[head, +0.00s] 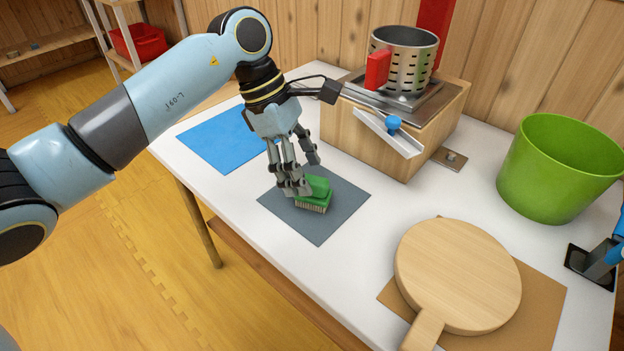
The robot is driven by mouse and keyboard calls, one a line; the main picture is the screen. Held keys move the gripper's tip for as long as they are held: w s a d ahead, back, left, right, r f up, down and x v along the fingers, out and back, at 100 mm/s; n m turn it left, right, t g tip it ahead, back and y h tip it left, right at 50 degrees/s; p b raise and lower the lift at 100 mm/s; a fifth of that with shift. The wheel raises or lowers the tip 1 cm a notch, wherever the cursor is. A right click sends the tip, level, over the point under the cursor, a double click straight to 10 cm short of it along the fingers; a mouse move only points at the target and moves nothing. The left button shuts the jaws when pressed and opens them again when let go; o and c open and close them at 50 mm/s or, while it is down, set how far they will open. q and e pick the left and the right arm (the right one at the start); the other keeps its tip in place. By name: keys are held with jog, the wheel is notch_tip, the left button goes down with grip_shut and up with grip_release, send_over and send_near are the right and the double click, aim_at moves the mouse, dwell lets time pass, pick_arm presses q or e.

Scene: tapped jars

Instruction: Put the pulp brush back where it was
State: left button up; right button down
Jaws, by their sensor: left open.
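The pulp brush (316,192) has a green back and pale bristles. It rests bristles down on the dark grey mat (318,228) on the white table. My left gripper (303,182) is open with its fingers pointing down at the brush's left and back side. One finger overlaps the near left end of the brush in the picture, and I cannot tell whether it touches. My right gripper does not show.
A blue mat (215,140) lies behind left. A wooden box (375,140) carries a perforated metal cylinder (405,62) and a sloping chute (385,135). A green bucket (557,170) stands right. A round wooden board (458,270) lies on a brown mat (535,310) in front.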

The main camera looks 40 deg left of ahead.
pick_arm(q)
jog(key=p+v, duration=0.1)
jog(key=v, duration=0.6)
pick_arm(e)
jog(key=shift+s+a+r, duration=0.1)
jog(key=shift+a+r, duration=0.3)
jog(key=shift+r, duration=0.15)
pick_arm(q)
jog(key=shift+r, duration=0.1)
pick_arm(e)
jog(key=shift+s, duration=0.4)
